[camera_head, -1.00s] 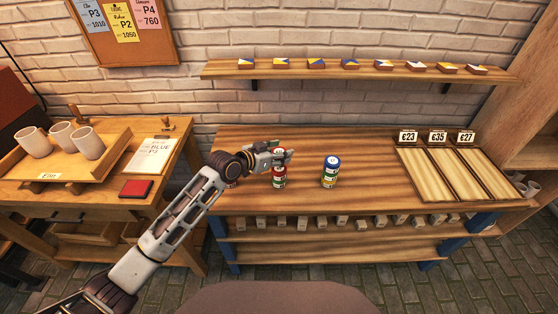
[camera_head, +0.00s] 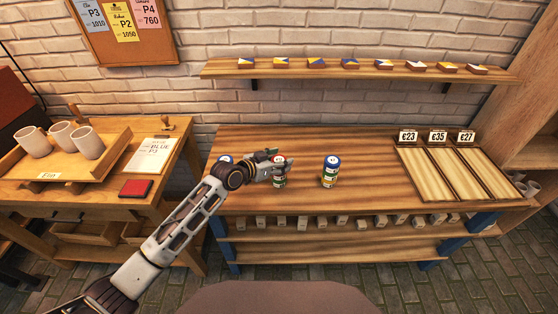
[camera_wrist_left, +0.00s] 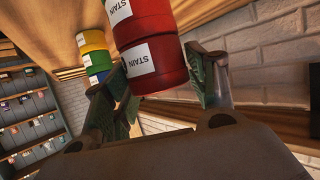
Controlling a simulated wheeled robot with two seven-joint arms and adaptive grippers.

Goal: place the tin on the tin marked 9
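A red tin (camera_head: 279,160) with a pale top is at the top of a stack at the middle of the workbench. In the left wrist view, which looks upside down, this red tin (camera_wrist_left: 155,63) with a STAIN label lies against another red tin (camera_wrist_left: 143,18), with no clear gap. My left gripper (camera_head: 282,169) has its fingers on both sides of the end tin and looks shut on it. A second stack with a blue tin (camera_head: 332,161) on top stands to the right. I cannot read a 9 on any tin. My right gripper is not in view.
Another blue-topped tin (camera_head: 226,159) is partly hidden behind my left arm. Price-marked wooden trays (camera_head: 430,172) lie on the right of the bench. A wall shelf (camera_head: 350,74) holds several small blocks. Bare bench lies between the blue-topped stack and the trays.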

